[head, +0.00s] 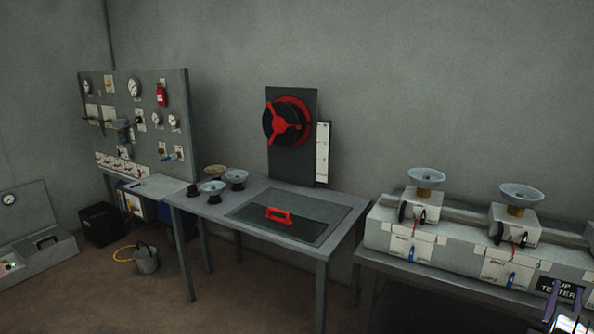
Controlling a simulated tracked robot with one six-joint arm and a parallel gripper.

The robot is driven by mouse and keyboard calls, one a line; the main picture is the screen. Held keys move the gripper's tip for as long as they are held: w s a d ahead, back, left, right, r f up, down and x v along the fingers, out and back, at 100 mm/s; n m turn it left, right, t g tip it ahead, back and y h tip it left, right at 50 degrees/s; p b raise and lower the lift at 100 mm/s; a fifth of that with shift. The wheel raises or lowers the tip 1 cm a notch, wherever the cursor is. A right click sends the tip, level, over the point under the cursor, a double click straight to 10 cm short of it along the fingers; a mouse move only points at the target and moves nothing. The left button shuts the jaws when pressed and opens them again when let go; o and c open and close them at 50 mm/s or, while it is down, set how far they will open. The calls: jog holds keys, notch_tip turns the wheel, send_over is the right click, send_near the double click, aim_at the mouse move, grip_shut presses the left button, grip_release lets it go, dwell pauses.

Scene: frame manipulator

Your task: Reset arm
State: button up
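My gripper (563,302) shows at the bottom right corner of the head view, partly cut off by the frame edge. Its two dark purple fingers point up and stand apart, with nothing seen between them. The silver wrist part below is only partly in view. The rest of my arm is out of the picture. The gripper appears in front of the right-hand bench, near the black cup tester label (560,290); the distance between them cannot be told.
A grey table (335,247) holds a red handle (278,215) on a dark panel and several bowls. A red wheel (287,121) is on an upright board behind. A gauge panel (140,90) stands left; a bucket (146,261) sits on the floor. The right bench (380,260) carries cup stands.

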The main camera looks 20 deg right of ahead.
jog(key=w+a+r+n+y, duration=0.1)
jog(key=w+a+r+y, duration=0.25)
jog(key=w+r, duration=0.45)
jog(key=w+a+r+n+y, duration=0.1)
jog(key=w+a+r+y, duration=0.3)
jog(key=w, duration=0.7)
jog(key=w+a+r+n+g+y, duration=0.1)
jog(key=w+a+r+y, duration=0.25)
jog(key=a, duration=0.75)
jog(key=w+a+r+n+y, duration=0.2)
jog(key=w+a+y, duration=0.15)
jog(key=a, duration=0.85)
jog(key=s+a+f+n+g+y, duration=0.15)
jog(key=s+a, duration=0.35)
jog(key=a, duration=0.7)
jog(key=s+a+n+g+y, duration=0.1)
jog(key=s+a+g+y, duration=0.2)
jog(key=a, duration=0.9)
jog(key=s+a+f+n+g+y, duration=0.1)
jog(key=s+a+f+g, duration=0.1)
jog(key=s+a, duration=0.5)
jog(key=s+a+f+n+g+y, duration=0.2)
jog(key=s+a, duration=0.6)
jog(key=s, duration=0.8)
notch_tip(320, 180, down, 2)
jog(key=shift+s+f, duration=0.15)
